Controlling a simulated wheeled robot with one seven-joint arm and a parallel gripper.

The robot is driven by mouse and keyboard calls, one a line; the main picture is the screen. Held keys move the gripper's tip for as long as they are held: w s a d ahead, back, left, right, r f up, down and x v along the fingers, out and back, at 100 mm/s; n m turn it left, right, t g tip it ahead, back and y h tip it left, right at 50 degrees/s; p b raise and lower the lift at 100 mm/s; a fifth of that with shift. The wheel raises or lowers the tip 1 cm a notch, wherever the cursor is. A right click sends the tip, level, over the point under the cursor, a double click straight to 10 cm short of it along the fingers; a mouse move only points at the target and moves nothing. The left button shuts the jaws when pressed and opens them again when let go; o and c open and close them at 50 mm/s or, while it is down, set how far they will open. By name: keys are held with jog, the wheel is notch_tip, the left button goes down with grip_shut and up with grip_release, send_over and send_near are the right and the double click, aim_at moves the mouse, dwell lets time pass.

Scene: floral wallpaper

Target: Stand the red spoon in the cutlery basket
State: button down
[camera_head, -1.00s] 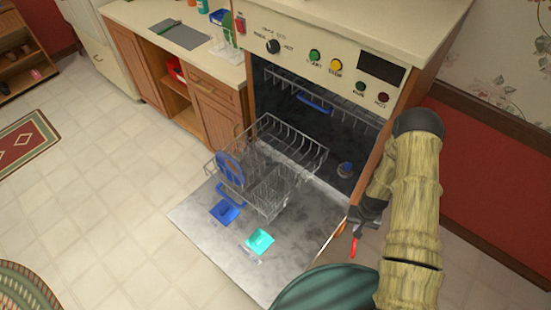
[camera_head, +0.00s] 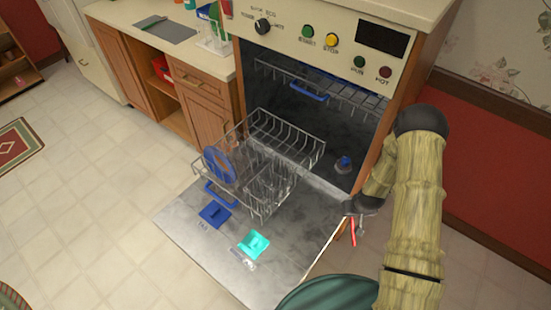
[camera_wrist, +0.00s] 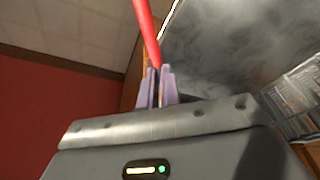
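My gripper (camera_head: 352,212) is shut on the red spoon (camera_head: 353,232), beside the right edge of the open dishwasher door. The spoon hangs down from the fingers in the head view. In the wrist view, its red length (camera_wrist: 147,35) rises from between the purple fingertips (camera_wrist: 155,88); its far end is cut off by the frame. The wire cutlery basket (camera_head: 266,190) is at the front right of the pulled-out lower rack (camera_head: 285,135), left of my gripper. It looks empty, but its fine mesh makes this hard to tell.
A blue plate (camera_head: 218,165) stands in the rack's left side. The open door (camera_head: 270,265) bears a blue tablet box (camera_head: 214,214) and a teal one (camera_head: 254,243). A red wall (camera_head: 495,180) stands at right.

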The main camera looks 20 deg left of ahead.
aim_at(350, 198)
jog(key=w+b, duration=0.1)
jog(key=w+t+b, duration=0.1)
jog(key=b, duration=0.1)
jog(key=w+f+t+b, duration=0.1)
jog(key=b, duration=0.1)
jog(key=shift+a+n+y, duration=0.35)
jog(key=shift+n+y, duration=0.05)
jog(key=w+r+t+b, duration=0.1)
jog(key=b, duration=0.1)
jog(key=w+r+t+y+b, duration=0.1)
jog(key=b, duration=0.2)
jog(key=shift+a+r+b, duration=0.15)
jog(key=shift+r+b, duration=0.1)
jog(key=shift+b, duration=0.05)
jog(key=s+a+r+n+y+b, duration=0.1)
jog(key=a+r+n+y+b, duration=0.2)
jog(key=a+r, duration=0.8)
jog(key=s+a+r+n+y+b, duration=0.1)
jog(key=a+r+n+y+b, duration=0.2)
jog(key=a+r+n+y, duration=0.3)
jog(key=a+r+y, duration=0.5)
jog(key=a, duration=0.6)
jog(key=shift+a+r+n, duration=0.25)
jog(key=shift+r+n, duration=0.1)
jog(key=shift+n, duration=0.05)
jog(key=shift+f, duration=0.1)
jog(key=shift+f+b, duration=5.2)
jog(key=shift+f, duration=1.6)
